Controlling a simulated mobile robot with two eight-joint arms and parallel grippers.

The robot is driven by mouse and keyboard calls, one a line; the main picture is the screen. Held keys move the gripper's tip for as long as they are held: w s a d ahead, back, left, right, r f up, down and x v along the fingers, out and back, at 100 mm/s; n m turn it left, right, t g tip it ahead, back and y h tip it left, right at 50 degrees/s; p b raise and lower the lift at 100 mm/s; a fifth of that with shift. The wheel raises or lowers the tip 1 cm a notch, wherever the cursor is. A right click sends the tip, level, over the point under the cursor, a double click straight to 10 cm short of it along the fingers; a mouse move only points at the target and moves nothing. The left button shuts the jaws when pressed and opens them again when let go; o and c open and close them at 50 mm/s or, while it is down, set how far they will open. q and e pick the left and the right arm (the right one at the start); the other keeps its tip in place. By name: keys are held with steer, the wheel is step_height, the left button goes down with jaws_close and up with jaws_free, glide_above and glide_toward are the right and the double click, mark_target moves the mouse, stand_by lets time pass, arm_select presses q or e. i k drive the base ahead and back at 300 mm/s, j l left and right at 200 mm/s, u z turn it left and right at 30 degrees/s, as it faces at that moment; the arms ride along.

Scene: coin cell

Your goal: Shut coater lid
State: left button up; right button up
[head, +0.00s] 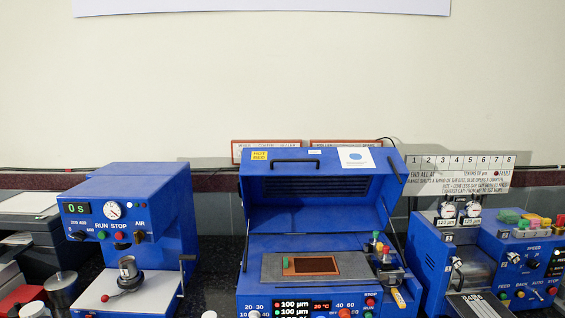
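The coater (255,277) is a blue benchtop machine in the middle of the head view, with red number displays and knobs on its front. Its blue lid (218,187) stands raised at the back, open toward me. A black handle (295,162) runs along the lid's upper edge, near a yellow label and a white sticker. Thin struts run from the lid to the body at the sides. On the open bed lies a grey plate (270,269) with a copper-brown rectangle (310,265). Neither of my grippers is in view.
A blue press-like machine (170,215) with a gauge stands left of the coater. Another blue machine (430,250) with two dials stands to its right. Small coloured items (378,248) sit at the bed's right side. Dark bench shows in narrow gaps between machines.

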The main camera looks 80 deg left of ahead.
mark_target(291, 190)
steer(key=u, duration=1.8)
